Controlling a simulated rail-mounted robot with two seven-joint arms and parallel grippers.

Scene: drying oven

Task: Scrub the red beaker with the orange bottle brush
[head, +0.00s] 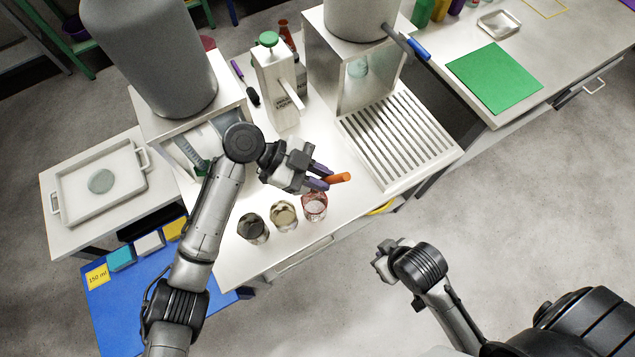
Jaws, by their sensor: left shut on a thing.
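The red beaker (315,207) stands upright on the white table, at the right end of a short row of beakers. My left gripper (321,177) is just above and behind it, its purple fingers shut on the orange bottle brush (341,178). The orange handle sticks out to the right of the fingers. The bristle end is hidden, and I cannot tell whether it is inside the beaker. My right gripper (384,264) hangs over the floor in front of the table, apart from everything; its fingers are too unclear to read.
A dark beaker (252,228) and a yellowish beaker (283,215) stand left of the red one. A soap dispenser (277,88) and a purple-handled brush (246,84) are behind. A slatted drain rack (397,138) is at right. A white tray (135,160) is at left.

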